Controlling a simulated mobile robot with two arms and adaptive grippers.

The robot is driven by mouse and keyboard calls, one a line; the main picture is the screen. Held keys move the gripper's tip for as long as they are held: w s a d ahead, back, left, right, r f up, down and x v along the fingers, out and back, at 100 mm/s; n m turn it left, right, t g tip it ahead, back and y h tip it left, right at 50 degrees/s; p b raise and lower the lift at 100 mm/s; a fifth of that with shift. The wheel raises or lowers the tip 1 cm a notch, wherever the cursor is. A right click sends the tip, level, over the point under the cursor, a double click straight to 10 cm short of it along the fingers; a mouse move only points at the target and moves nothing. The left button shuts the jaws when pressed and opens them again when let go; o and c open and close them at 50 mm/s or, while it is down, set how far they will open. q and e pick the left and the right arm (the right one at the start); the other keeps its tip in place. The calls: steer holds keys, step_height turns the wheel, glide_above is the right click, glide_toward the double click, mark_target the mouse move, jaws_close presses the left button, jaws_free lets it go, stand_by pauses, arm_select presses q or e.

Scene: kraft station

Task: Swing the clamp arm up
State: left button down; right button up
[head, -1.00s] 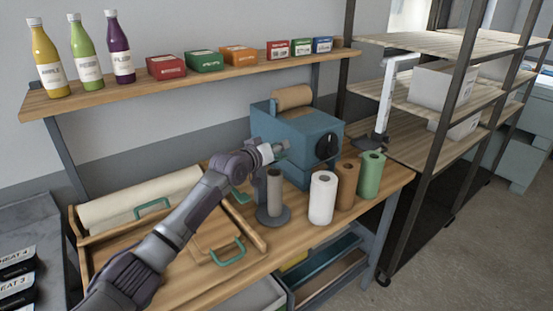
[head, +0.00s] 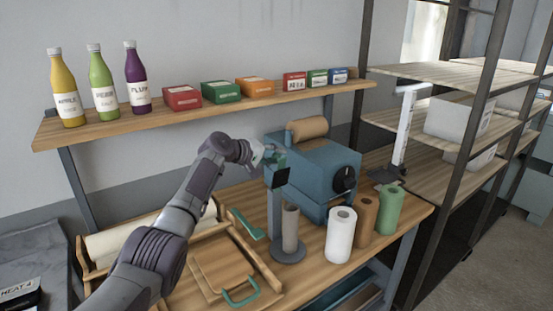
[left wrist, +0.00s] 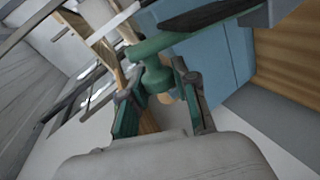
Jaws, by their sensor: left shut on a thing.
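The blue machine (head: 325,170) stands on the bench with a brown roll on top and a black knob on its right face. My left gripper (head: 266,155) is at the machine's upper left front edge. In the left wrist view a green arm (left wrist: 172,42), seemingly the clamp arm, runs beside the machine's blue side. It ends in a round green knob (left wrist: 155,76) between the fingers of my left gripper (left wrist: 160,90), which are shut on it. In the head view the gripper largely hides the arm. A black plate (head: 282,177) shows just below. My right gripper is not in view.
A wooden tray with a green handle (head: 241,291) lies left. The bottle shelf (head: 220,104) runs behind.

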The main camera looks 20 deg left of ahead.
arm_select(q)
steer(key=shift+w+a, duration=0.35)
steer(key=shift+a, duration=0.1)
stand_by(0.3)
steer(key=c, duration=0.9)
jaws_free()
steer(key=shift+w+a+f, duration=0.1)
steer(key=shift+f, duration=0.05)
steer(key=shift+o, duration=0.2)
steer(key=v, duration=1.2)
